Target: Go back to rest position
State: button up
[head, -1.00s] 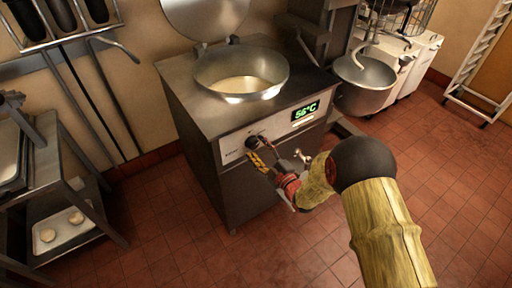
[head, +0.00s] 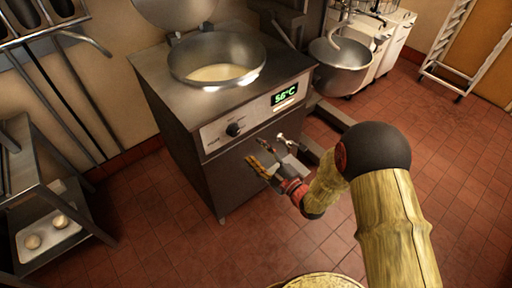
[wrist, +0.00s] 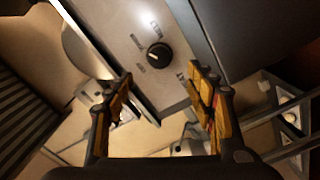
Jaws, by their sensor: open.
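My gripper (head: 261,157) is open and empty in the head view, in front of the steel kettle machine and a little below its control knob (head: 235,129). In the wrist view my gripper (wrist: 160,92) shows its two yellow-padded fingers spread apart, with the black knob (wrist: 158,55) beyond them and apart from them. The kettle machine (head: 215,178) has an open round pot (head: 216,57) holding pale cream-coloured contents. Its green display (head: 285,93) reads 56°C.
A metal tap (head: 282,138) sticks out of the machine's front near my gripper. A mixer bowl (head: 339,67) stands to the right. A steel shelf rack with a tray (head: 48,240) is at left. The red tile floor (head: 459,157) at right is clear.

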jog(key=s+d+f+m+g+h, duration=0.1)
jog(key=d+f+m+g+h, duration=0.2)
jog(key=f, duration=0.4)
jog(key=s+d+f+m+g+h, duration=0.2)
jog(key=d+f+m+h, duration=0.1)
jog(key=f, duration=0.4)
jog(key=s+d+r+m+g+h, duration=0.4)
jog(key=s+d+m, duration=0.15)
jog(key=d, duration=0.25)
jog(key=s+r+m+g+p, duration=0.15)
jog(key=s+r+m, duration=0.25)
jog(key=s+r, duration=0.6)
jog(key=s+r+m+g+p, duration=0.1)
jog(key=s+r+m+g, duration=0.2)
jog(key=s+r, duration=0.65)
notch_tip(320, 180, up, 17)
jog(key=a+t+p, duration=0.1)
jog(key=t, duration=0.3)
jog(key=shift+s+f, duration=0.2)
jog(key=shift+s, duration=0.05)
